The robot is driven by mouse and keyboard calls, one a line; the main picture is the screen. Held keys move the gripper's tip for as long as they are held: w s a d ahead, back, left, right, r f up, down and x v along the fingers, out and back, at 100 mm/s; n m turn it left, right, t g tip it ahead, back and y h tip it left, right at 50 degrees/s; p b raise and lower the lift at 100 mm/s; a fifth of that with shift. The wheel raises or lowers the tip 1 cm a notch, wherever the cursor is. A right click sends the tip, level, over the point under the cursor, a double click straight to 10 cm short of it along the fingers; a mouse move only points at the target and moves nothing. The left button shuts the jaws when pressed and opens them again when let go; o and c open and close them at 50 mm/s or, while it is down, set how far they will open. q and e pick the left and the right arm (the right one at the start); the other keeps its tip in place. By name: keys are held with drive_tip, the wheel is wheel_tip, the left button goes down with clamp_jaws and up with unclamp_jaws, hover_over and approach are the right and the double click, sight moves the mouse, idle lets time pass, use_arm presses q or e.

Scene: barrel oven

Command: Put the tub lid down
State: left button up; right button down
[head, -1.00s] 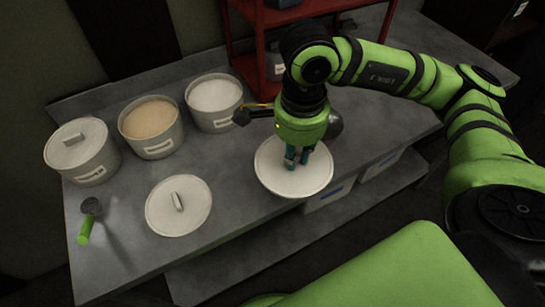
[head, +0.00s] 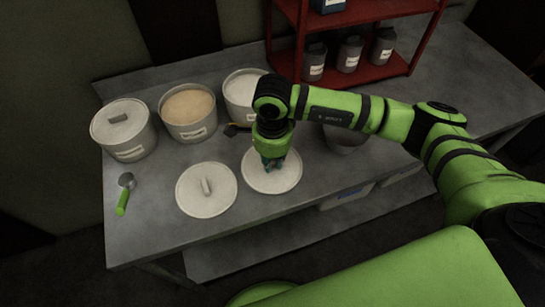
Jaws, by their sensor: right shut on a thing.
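My right gripper (head: 272,165) is shut on the knob of a round pale tub lid (head: 287,180), which hangs flat at or just above the grey bench; I cannot tell if it touches. A second similar lid (head: 195,202) lies on the bench just left of it, handle up. Behind stand three grey tubs: a lidded one (head: 128,148), an open one with tan contents (head: 188,106), and an open one with white contents (head: 240,88), partly hidden by my right arm. My left gripper is out of view.
A green-handled scoop (head: 122,202) lies at the bench's left end. A dark utensil (head: 236,130) lies by the white-filled tub. A grey bowl (head: 346,140) sits partly behind my arm. A red shelf (head: 365,75) holds several dark canisters. The bench's front edge is close to both lids.

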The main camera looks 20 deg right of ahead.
drive_tip(key=shift+f, duration=0.35)
drive_tip(key=shift+f, duration=0.15)
drive_tip(key=c, duration=1.2)
unclamp_jaws()
